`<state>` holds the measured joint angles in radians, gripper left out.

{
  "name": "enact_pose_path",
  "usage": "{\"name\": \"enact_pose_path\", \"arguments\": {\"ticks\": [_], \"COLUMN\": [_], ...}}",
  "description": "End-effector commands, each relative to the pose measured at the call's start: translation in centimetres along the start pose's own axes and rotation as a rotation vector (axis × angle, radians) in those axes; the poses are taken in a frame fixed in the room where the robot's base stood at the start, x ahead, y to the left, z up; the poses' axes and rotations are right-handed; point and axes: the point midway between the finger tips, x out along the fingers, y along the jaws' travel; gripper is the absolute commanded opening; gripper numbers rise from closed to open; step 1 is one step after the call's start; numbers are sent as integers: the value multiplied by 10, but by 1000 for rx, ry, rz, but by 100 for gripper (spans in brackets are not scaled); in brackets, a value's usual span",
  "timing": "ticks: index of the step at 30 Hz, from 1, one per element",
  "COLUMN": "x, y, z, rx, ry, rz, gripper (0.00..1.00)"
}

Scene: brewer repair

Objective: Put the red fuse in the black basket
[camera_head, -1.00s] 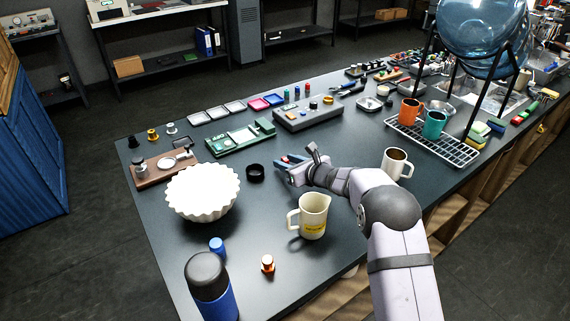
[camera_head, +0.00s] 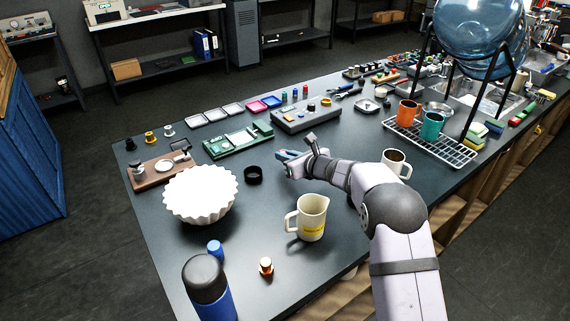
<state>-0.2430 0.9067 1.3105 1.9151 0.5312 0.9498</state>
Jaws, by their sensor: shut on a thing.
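The black basket (camera_head: 253,175) looks like a small, round, open black cup on the dark bench, just right of the white fluted bowl. My gripper (camera_head: 288,157) is low over the bench, to the right of the basket and apart from it. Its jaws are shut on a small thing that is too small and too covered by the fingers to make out.
The white fluted bowl (camera_head: 200,194) stands left of the basket. A cream pitcher (camera_head: 311,217) stands in front of my gripper, and a white mug (camera_head: 397,163) to the right. A green board (camera_head: 238,142) and a grey box (camera_head: 306,115) lie behind. Bench around the basket's front is clear.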

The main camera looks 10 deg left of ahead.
Motion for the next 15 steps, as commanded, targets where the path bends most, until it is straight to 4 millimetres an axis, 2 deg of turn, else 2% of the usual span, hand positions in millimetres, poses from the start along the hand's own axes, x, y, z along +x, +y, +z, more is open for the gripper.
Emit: {"name": "enact_pose_path", "arguments": {"ticks": [3,9,15], "x": [-9,-20,-25], "y": [0,0,0], "z": [22,49,61], "rx": [-3,-2,-1], "ry": [-4,-3,-1], "rz": [-1,-1,-1], "gripper": [0,0,0]}}
